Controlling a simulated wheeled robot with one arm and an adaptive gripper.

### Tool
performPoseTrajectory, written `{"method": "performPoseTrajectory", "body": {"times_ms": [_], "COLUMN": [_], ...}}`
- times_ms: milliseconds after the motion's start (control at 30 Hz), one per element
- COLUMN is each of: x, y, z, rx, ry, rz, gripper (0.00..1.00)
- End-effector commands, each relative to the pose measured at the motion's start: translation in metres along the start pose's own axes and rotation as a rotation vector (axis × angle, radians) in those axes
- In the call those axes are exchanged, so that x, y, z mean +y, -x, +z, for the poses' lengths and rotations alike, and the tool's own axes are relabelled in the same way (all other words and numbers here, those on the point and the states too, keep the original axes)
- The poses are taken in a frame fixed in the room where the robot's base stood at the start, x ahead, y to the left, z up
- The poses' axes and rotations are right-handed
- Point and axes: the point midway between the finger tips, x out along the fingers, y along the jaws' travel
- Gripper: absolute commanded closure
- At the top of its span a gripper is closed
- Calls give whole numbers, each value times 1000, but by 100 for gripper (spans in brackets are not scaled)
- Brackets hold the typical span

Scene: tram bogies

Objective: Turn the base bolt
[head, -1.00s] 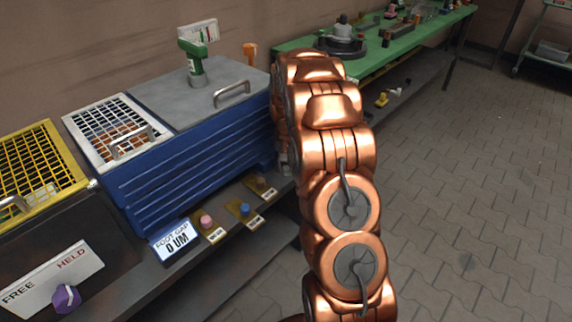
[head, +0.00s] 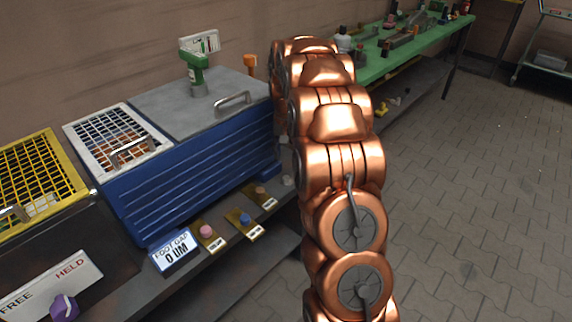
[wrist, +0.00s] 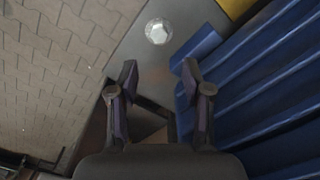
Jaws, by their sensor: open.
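A pale silver hexagonal bolt head (wrist: 158,31) shows at the top middle of the wrist view, on a grey surface beside the blue machine's foot. A small pale piece (head: 287,181) in the head view, next to my arm, looks like the same bolt. My gripper (wrist: 159,70) is open and empty. Its two dark fingers point toward the bolt, with the bolt beyond the fingertips and apart from them. In the head view my gripper is hidden behind my copper arm.
The blue ribbed machine (head: 190,185) stands close to my gripper. Pink (head: 207,231), blue (head: 245,219) and orange (head: 261,191) knobs sit along its front ledge. A display (head: 174,252) reads "FOOT GAP 0 UM". A green bench (head: 425,45) stands behind. The floor at right is clear.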

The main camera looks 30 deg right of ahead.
Motion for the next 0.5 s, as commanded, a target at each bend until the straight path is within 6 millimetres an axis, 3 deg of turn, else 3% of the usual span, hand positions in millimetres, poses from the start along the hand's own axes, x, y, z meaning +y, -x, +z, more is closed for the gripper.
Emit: {"method": "performPoseTrajectory", "body": {"times_ms": [200, 500], "x": [0, 0], "y": [23, 29], "z": [1, 1], "rx": [-3, -3], "ry": [0, 0], "rz": [0, 0], "gripper": [51, 51]}}
